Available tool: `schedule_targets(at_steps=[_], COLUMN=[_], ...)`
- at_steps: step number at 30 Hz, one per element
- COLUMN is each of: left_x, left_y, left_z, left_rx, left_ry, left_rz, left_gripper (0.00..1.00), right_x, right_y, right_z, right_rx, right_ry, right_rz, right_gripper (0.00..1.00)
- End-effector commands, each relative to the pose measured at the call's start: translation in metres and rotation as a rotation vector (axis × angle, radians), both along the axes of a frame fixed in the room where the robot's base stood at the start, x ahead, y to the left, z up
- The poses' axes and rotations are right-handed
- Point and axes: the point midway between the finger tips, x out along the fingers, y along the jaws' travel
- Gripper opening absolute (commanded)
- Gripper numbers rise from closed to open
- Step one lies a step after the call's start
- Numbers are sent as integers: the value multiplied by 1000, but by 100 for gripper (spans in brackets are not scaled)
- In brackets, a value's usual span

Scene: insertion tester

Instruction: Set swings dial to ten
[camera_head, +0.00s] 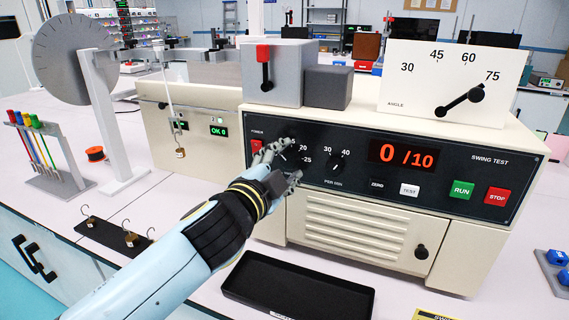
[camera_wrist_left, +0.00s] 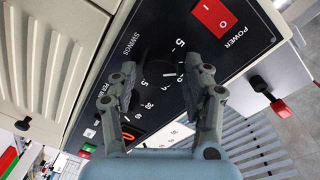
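The swings dial (camera_wrist_left: 161,73) is a dark round knob on the black swing test panel, with a printed scale around it. In the head view my left gripper (camera_head: 289,160) is in front of the dial and hides most of it, so its setting cannot be read there. In the wrist view my left gripper (camera_wrist_left: 160,82) is open, with one finger on each side of the knob. Whether the fingers touch it is unclear. The red display (camera_head: 402,155) reads 0 /10. My right gripper is not in view.
Next to the dial are a red power switch (camera_head: 256,146) and the per min dial (camera_head: 337,161). Green RUN (camera_head: 461,190) and red STOP (camera_head: 497,196) buttons sit at the right. A black tray (camera_head: 297,292) lies in front; a pendulum stand (camera_head: 108,115) stands left.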

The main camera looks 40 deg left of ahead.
Motion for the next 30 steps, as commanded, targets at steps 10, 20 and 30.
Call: schedule_targets(at_steps=[10,20,30], left_x=[-2,-60,-114], left_y=[0,-12,-22], left_z=[0,1,4], left_rx=[0,-1,-1], left_ry=[1,4,1], left_rz=[0,1,0], left_gripper=[58,58,58], right_x=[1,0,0], right_y=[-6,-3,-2], right_z=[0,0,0], right_rx=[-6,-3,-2], right_ry=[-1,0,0], right_rz=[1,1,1], right_gripper=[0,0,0])
